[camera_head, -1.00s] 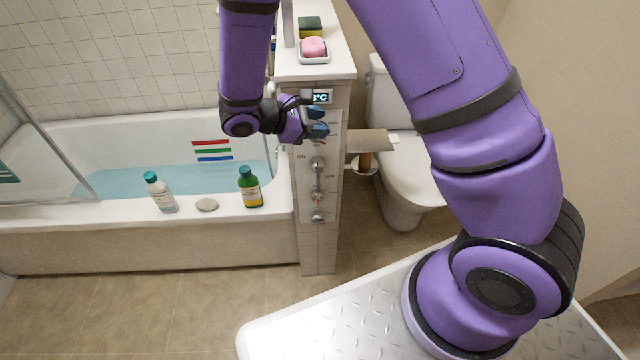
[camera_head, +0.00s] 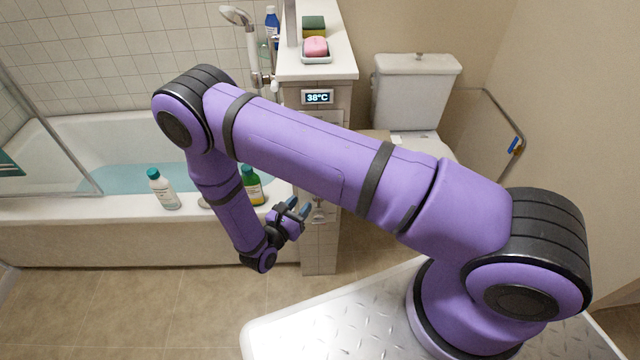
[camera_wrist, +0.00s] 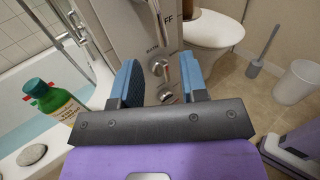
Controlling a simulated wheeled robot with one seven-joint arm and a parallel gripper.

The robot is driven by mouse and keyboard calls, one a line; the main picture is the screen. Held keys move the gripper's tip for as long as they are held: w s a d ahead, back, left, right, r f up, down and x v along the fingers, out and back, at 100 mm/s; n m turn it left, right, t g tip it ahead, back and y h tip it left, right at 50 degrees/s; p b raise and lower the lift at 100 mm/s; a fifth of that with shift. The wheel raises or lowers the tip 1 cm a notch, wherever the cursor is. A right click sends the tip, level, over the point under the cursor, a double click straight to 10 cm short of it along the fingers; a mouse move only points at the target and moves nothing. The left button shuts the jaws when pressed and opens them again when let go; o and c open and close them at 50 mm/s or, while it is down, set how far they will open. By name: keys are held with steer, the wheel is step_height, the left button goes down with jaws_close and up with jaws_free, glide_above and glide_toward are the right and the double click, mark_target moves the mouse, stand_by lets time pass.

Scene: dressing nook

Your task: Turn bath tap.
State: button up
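A grey control panel (camera_wrist: 120,25) with chrome tap fittings is set in the end of the tiled half-wall. In the wrist view, a chrome fitting (camera_wrist: 158,67) shows between my fingers, and a round chrome knob (camera_wrist: 167,97) sits just below it. I cannot tell whether either finger touches them. My gripper (camera_wrist: 160,64) is open, with blue pads on both fingers and nothing held. In the head view my gripper (camera_head: 298,208) is at the lower part of the panel; my arm hides most of the panel there. A display (camera_head: 317,97) above reads 38°C.
The bathtub (camera_head: 60,208) holds water. On its rim stand a white bottle (camera_head: 163,190) and a green bottle (camera_head: 252,186); a grey stone (camera_wrist: 32,155) lies there too. A pink soap (camera_head: 315,46) tops the half-wall. A toilet (camera_head: 415,90) stands to the right.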

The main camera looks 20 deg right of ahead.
steer(key=x, duration=1)
steer(key=shift+w+d+f, duration=0.2)
steer(key=shift+d+f, duration=0.05)
steer(key=shift+f, duration=0.1)
jaws_close()
